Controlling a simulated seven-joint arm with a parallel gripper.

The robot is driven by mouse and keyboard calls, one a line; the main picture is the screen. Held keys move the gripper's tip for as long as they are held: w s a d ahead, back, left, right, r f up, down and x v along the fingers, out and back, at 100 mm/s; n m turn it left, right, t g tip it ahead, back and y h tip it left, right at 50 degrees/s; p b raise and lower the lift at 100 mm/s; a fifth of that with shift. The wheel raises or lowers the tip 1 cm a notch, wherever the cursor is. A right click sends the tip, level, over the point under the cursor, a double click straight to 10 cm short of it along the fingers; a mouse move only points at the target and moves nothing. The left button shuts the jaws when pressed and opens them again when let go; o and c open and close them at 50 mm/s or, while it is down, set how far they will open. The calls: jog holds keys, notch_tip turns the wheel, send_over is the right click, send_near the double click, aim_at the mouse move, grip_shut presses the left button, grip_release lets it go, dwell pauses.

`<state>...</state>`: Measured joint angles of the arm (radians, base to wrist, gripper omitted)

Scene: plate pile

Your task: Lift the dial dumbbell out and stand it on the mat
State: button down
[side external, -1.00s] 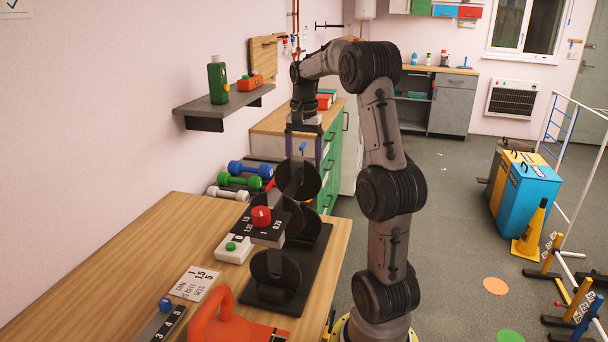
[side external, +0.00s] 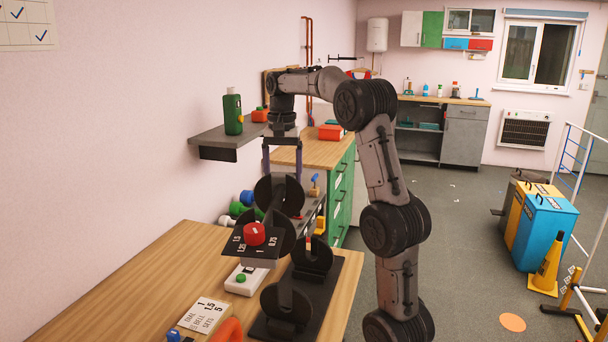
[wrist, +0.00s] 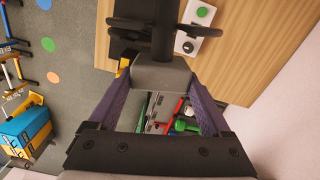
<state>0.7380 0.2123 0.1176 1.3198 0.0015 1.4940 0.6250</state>
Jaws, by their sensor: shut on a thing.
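The dial dumbbell has dark round discs (side external: 278,195) and a flat black dial plate with numbers and a red knob (side external: 254,233). It hangs raised in the side external view, above and left of a black cradle (side external: 320,297) with upright dark discs. My gripper (side external: 283,168) is above the dumbbell, fingers pointing down. In the wrist view my gripper (wrist: 160,98) is shut on a grey block (wrist: 163,73) of the dumbbell, with a dark rod beyond it. The dumbbell's underside is hidden. I cannot make out a separate mat.
A white box with a green button (side external: 247,279) and a printed card (side external: 206,315) lie on the wooden table (side external: 120,305). An orange object (side external: 228,331) is at the front edge. A wall shelf (side external: 224,141) with a green bottle (side external: 233,112) is close left of my arm.

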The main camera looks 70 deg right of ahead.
jog(key=w+a+n, duration=0.4)
jog(key=w+a, duration=0.4)
jog(key=a, duration=0.6)
jog(key=w+a+n, duration=0.4)
jog(key=w+a, duration=0.4)
jog(key=a, duration=0.5)
jog(key=s+a+n, duration=0.3)
jog(key=a+n, duration=0.1)
jog(key=a, duration=1.2)
jog(key=s+a+n, duration=0.3)
jog(key=a+n, duration=0.1)
jog(key=a, duration=1.1)
notch_tip(320, 180, down, 15)
jog(key=shift+r, duration=0.2)
jog(key=shift+a+g, duration=0.1)
jog(key=shift+g, duration=0.4)
jog(key=shift+s+f, duration=0.1)
jog(key=shift+f, duration=2.7)
